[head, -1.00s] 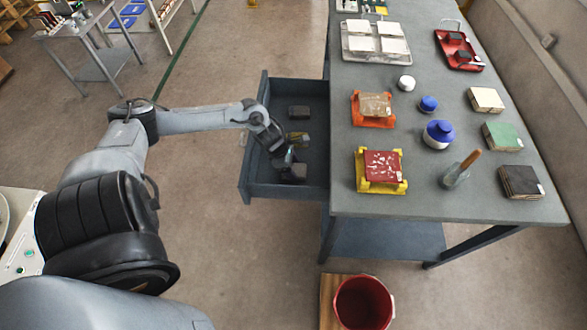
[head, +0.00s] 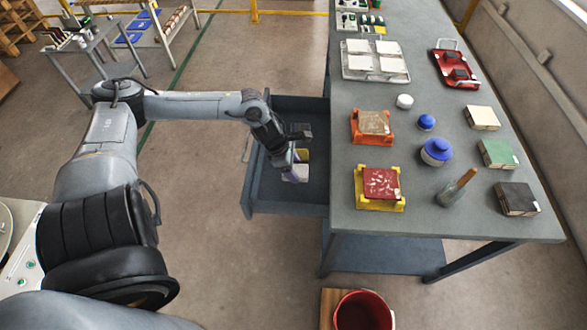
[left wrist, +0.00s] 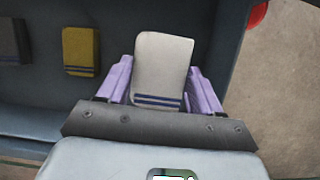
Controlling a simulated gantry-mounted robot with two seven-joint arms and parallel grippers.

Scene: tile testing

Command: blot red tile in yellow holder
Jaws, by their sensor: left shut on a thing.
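The red tile (head: 381,184), speckled with pale patches, lies on the yellow holder (head: 379,207) near the front left of the table. My left gripper (head: 292,171) is at the open drawer, left of the holder. In the left wrist view its purple fingers (left wrist: 161,86) are shut on a whitish block (left wrist: 161,62) with dark stripes near its lower end. The block also shows in the head view (head: 299,173). A yellow block (left wrist: 81,50) with stripes lies apart from it in the drawer. My right gripper is not in view.
The drawer (head: 257,190) also holds a dark block (head: 300,130).

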